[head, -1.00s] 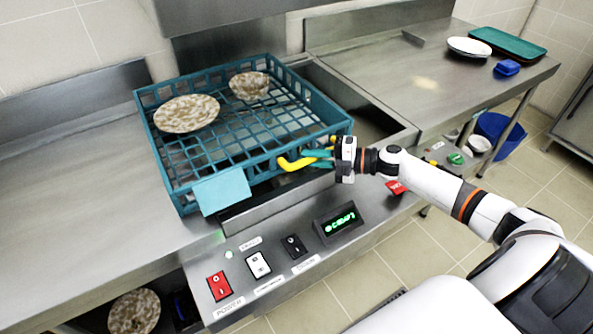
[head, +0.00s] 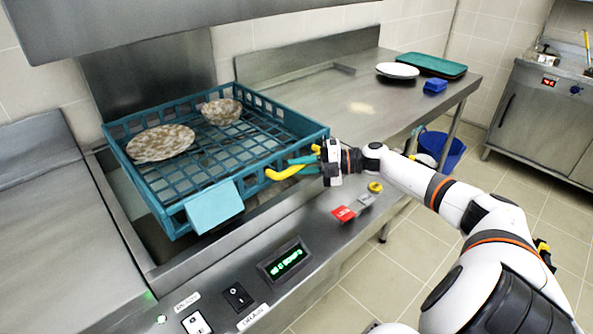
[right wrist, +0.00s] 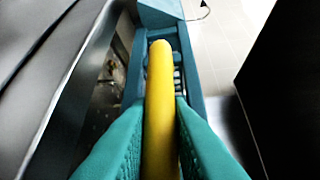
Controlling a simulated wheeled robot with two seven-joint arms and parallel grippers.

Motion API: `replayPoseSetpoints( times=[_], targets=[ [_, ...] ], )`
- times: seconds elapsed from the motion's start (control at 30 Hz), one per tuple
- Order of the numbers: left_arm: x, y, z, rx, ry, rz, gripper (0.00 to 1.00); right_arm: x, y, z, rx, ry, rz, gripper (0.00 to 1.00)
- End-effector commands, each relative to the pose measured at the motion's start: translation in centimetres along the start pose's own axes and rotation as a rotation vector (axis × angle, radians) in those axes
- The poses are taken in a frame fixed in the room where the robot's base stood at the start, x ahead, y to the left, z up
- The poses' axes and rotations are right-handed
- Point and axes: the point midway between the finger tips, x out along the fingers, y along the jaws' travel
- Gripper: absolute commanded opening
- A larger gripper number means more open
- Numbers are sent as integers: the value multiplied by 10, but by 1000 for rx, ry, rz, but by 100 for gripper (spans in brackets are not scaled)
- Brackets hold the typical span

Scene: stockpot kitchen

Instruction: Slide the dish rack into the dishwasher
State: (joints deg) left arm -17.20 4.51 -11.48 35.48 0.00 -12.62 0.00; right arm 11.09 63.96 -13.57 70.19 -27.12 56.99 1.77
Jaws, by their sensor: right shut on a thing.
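The teal dish rack (head: 255,188) lies over the dishwasher's steel well (head: 122,205), under the raised hood (head: 170,25). A strip of the dark well shows along the rack's left side. The rack holds a speckled plate (head: 160,143) and a speckled bowl (head: 221,111). A light teal tag (head: 213,206) hangs on its front wall. My right gripper (head: 308,164) is shut on the rack's yellow handle (head: 283,174); the handle also shows between the teal fingers in the right wrist view (right wrist: 161,110). My left gripper is out of view.
The left counter (head: 45,190) is bare. A control panel (head: 235,290) runs along the front.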

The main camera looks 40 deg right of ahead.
Motion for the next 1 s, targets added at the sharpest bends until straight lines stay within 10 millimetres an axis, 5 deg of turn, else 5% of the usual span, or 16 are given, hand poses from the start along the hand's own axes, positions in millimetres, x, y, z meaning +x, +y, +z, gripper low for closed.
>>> replayPoseSetpoints(
  times=[0.27, 0.3, 0.4, 0.77, 1.0],
  targets=[
    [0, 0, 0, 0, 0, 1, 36, 0, 0, -1, 1, 2, 1, 0],
    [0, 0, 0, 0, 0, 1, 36, 0, 0, -1, 0, 2, 1, 22],
    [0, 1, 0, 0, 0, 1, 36, 0, 0, 0, 0, 2, 1, 38],
    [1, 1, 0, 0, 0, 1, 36, -5, 1, 0, 0, 2, 3, 39],
    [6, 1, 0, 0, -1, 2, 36, -45, 3, 0, 2, 3, 8, 39]
  ],
)
